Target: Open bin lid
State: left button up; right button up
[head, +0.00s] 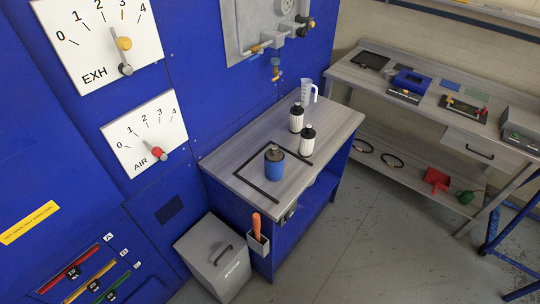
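The bin (203,279) is a grey box with a sloping lid (211,249), standing on the floor against the blue machine panel at the lower middle. The lid looks shut. A dark curved handle (223,255) sits on the lid toward its right side. Neither of my grippers is in view.
A blue cabinet (322,204) with a grey top stands right beside the bin, carrying several bottles. A holder (258,244) with an orange-handled tool hangs on its side near the bin. A workbench (426,105) stands at the right. Floor (375,235) between is clear.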

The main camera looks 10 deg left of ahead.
aim_at(210, 245)
jog(key=k, duration=1.05)
jog(key=u, duration=0.65)
jog(key=i, duration=0.8)
jog(key=u, duration=0.7)
